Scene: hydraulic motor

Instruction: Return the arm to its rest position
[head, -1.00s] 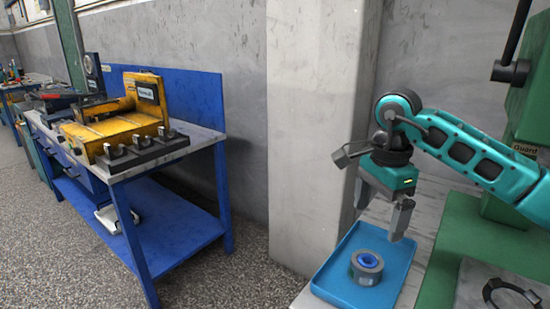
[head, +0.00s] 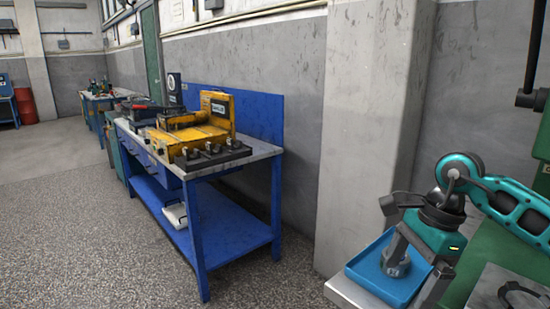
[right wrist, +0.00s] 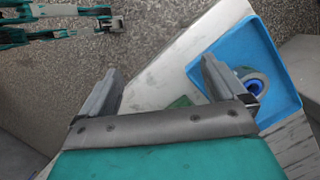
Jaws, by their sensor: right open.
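My right gripper (head: 412,279) is at the lower right of the head view, over the blue tray. In the right wrist view, the two fingers of my right gripper (right wrist: 161,82) stand wide apart with nothing between them. The blue tray (head: 365,277) holds a grey ring-shaped part, partly hidden by a finger in the head view. In the right wrist view this part with a blue centre (right wrist: 252,82) lies in the tray (right wrist: 250,40), beyond the right finger. A teal arm with a small gripper (right wrist: 112,23) shows at the top left, likely my left one, too small to judge.
A blue workbench (head: 196,225) with a yellow fixture (head: 195,130) stands left of a pale pillar (head: 370,130). A green machine stands at the right edge. Speckled floor (head: 80,220) lies open at the left. A red barrel (head: 25,105) stands far back.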

